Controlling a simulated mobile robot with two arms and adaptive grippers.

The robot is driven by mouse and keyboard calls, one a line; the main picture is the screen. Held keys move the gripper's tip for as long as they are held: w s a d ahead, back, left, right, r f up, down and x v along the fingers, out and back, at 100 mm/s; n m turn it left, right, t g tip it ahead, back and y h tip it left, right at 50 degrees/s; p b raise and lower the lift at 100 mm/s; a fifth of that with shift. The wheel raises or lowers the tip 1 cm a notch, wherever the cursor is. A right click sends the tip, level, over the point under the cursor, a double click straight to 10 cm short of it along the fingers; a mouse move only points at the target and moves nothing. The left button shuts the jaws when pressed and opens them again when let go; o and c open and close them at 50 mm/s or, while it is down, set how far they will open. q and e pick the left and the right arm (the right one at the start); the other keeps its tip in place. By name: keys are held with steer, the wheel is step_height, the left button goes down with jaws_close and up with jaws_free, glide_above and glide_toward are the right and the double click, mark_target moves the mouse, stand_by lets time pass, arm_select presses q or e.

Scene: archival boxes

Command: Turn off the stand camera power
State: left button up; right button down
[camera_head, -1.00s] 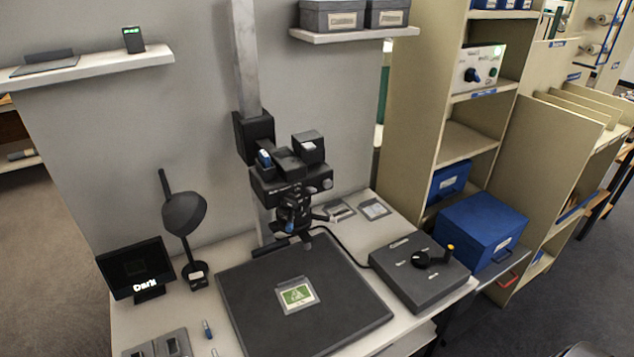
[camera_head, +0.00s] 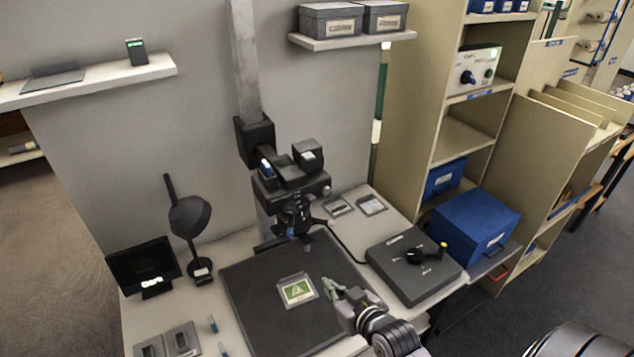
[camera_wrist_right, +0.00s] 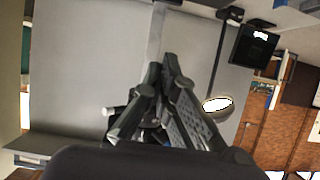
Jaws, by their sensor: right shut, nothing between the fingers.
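The stand camera (camera_head: 292,192) is a black unit on a grey vertical column above a dark baseboard (camera_head: 262,322). A small blue part (camera_head: 266,167) shows on the left of its upper housing; I cannot tell whether it is the power switch. My right gripper (camera_head: 332,288) is shut and empty, over the right part of the baseboard, in front of and below the camera. In the right wrist view its fingers (camera_wrist_right: 166,68) point toward the column and hide most of the camera behind them. My left gripper is not in view.
A green card (camera_head: 297,290) lies on the baseboard. A grey control box (camera_head: 405,276) with a black-and-orange lever stands to the right, beside a blue box (camera_head: 474,226). A lamp (camera_head: 190,216) and small display (camera_head: 142,264) stand left. Open air lies between gripper and camera.

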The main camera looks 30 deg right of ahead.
mark_target(310, 197)
step_height(310, 197, up, 22)
steer(key=d+t+p, duration=0.1)
steer(key=t, duration=0.3)
steer(key=shift+d+t, duration=0.3)
steer(key=w+p, duration=0.3)
steer(key=w, duration=0.6)
steer(key=shift+w+f, duration=0.15)
steer(key=shift+w, duration=0.25)
steer(key=shift+f, duration=0.1)
